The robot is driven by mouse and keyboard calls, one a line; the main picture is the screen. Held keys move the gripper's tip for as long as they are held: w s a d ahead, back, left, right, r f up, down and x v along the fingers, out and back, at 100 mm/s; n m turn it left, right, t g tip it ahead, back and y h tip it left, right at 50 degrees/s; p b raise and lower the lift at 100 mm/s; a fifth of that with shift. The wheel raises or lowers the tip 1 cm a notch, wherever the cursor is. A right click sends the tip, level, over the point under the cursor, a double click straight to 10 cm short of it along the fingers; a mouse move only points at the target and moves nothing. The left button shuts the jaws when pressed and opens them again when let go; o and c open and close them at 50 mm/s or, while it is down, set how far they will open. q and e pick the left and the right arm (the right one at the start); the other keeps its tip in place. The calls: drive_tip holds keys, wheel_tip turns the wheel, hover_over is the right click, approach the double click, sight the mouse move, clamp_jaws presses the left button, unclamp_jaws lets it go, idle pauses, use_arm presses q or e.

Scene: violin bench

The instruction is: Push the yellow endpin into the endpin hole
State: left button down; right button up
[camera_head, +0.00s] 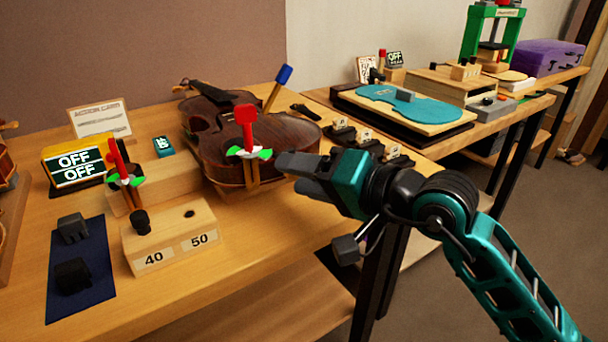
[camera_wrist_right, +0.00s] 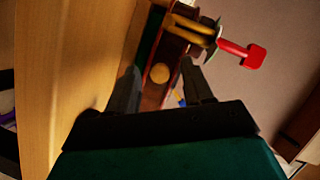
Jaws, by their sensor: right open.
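The violin (camera_head: 285,135) lies on its back on the bench, its near end facing my right gripper (camera_head: 288,172). In the right wrist view, a round yellow endpin (camera_wrist_right: 160,73) shows end-on against the violin's brown side (camera_wrist_right: 172,50). It sits between the two fingertips of my right gripper (camera_wrist_right: 160,66), which is open and appears not to touch it. How deep the endpin sits in the hole cannot be told; the endpin hole is hidden behind it. In the head view the endpin cannot be made out. My left gripper is not in view.
A red-handled clamp (camera_head: 246,128) stands at the violin's near edge, close to my right gripper; its red handle (camera_wrist_right: 242,55) also shows in the wrist view. A wooden block marked 40 and 50 (camera_head: 168,238) stands left. Small labelled blocks (camera_head: 365,135) lie behind the gripper.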

drive_tip(key=v, duration=1.3)
idle(0.6)
